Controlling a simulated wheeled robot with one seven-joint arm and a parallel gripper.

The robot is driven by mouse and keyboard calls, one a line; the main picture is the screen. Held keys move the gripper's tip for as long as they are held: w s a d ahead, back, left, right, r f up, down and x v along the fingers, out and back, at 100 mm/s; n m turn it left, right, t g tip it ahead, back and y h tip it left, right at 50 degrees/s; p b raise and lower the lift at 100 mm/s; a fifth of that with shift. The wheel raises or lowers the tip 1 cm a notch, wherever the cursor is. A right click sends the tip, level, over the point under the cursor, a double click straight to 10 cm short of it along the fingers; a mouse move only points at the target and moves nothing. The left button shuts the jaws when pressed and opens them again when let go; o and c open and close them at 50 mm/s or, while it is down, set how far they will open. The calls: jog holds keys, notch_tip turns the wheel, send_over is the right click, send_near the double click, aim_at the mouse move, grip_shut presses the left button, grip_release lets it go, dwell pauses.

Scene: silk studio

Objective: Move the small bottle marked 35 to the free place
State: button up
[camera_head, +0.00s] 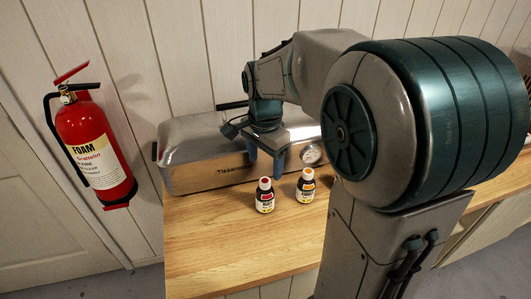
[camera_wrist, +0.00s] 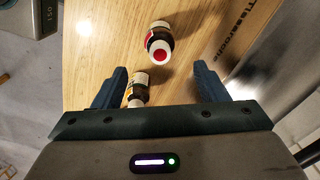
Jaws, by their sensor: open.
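Two small dark bottles with labels stand on the wooden table (camera_head: 215,245). One has a red cap and a red-and-white label (camera_head: 265,196); the other has an orange cap and a yellowish label (camera_head: 306,187). I cannot read a 35 on either. My gripper (camera_head: 266,160) is open, pointing down behind and above the bottles. In the wrist view, the red-capped bottle (camera_wrist: 160,42) lies ahead of the open fingers (camera_wrist: 160,68). Another bottle (camera_wrist: 139,88) shows between them, nearer the left finger, partly hidden by the gripper body. No marked free place is visible.
A long grey case with a wooden front and a round gauge (camera_head: 312,153) stands behind the bottles against the panelled wall. A red foam extinguisher (camera_head: 95,145) hangs at left. The tabletop left and front of the bottles is clear; my arm hides the right.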

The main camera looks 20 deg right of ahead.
notch_tip(320, 180, up, 2)
jog(key=shift+r, duration=0.1)
jog(key=shift+s+r, duration=0.15)
jog(key=s+f+n+t, duration=0.2)
jog(key=s+n+t, duration=0.1)
jog(key=s+n, duration=0.9)
jog(key=shift+s+f+n, duration=0.3)
jog(key=shift+s+n, duration=0.1)
jog(key=shift+s, duration=0.7)
